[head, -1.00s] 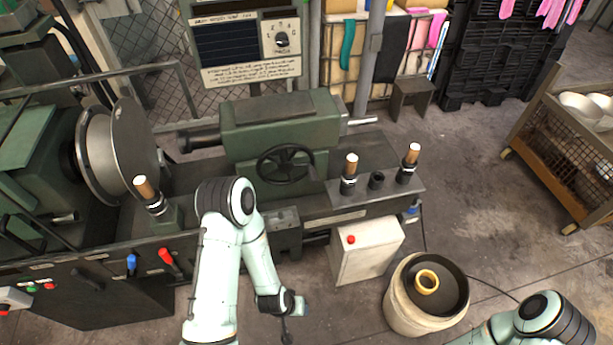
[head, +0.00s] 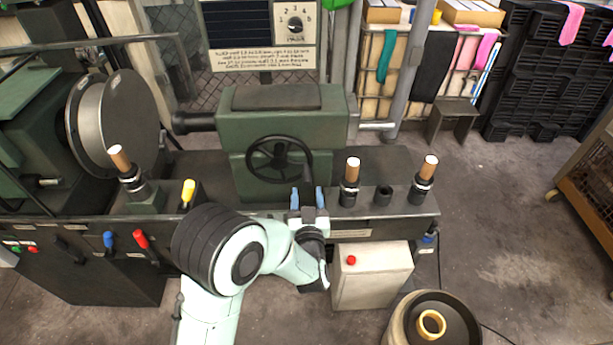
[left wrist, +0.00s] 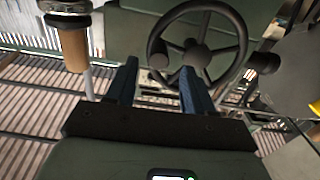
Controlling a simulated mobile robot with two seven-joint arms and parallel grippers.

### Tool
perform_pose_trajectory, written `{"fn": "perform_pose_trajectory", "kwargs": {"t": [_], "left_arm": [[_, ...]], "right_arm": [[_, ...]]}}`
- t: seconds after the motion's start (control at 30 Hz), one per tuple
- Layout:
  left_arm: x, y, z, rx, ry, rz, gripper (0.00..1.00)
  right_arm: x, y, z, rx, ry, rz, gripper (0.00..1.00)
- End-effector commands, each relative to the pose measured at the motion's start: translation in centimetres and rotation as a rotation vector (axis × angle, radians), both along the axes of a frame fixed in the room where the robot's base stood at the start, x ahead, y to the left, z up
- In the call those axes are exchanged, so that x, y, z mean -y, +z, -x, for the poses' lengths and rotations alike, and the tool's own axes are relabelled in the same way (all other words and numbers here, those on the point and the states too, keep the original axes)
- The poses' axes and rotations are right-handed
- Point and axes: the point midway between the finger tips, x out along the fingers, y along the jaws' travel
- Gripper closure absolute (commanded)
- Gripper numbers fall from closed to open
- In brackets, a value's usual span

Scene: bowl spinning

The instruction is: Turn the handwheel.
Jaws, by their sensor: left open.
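The black handwheel (head: 279,160) with several spokes is on the front of the green tailstock housing. It also shows at the top of the left wrist view (left wrist: 197,45), with a dark knob (left wrist: 158,61) at its rim. My left gripper (head: 307,192) is open, with its two blue fingers pointing towards the machine, below and right of the wheel. In the left wrist view its fingers (left wrist: 158,88) stand apart with nothing between them, and the wheel's lower rim lies just beyond them. I see no contact. My right gripper is not in view.
Wooden-handled tools stand in holders right of the wheel (head: 351,180) and at the left (head: 124,170). Yellow, red and blue levers (head: 140,240) line the front. A white box with a red button (head: 372,275) and a bucket (head: 432,320) stand in front.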

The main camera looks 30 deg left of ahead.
Motion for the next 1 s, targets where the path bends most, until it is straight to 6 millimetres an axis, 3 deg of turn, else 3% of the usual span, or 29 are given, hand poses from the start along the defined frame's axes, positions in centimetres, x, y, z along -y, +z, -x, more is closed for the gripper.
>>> {"fn": "perform_pose_trajectory", "kwargs": {"t": [0.1,0.33,0.77,0.83,0.93,1.0], "left_arm": [[-1.4,0.0,-2.2,0.001,0.001,-0.002,0.47],[-3.1,0.0,-5.2,0.0,-0.002,0.0,0.47],[-3.7,-0.1,-6.2,-0.002,-0.003,0.001,0.47],[-3.7,-0.1,-6.2,-0.002,-0.003,0.001,0.64],[-3.7,-0.1,-6.1,-0.002,-0.003,0.001,0.96],[-3.7,-0.1,-6.1,-0.002,-0.003,0.001,1.0]], "right_arm": [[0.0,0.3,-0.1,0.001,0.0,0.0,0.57],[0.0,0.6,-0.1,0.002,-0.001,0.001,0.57],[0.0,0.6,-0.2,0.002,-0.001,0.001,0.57],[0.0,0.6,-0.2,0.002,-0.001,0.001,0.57],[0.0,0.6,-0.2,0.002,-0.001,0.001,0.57],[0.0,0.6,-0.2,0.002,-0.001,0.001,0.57]]}}
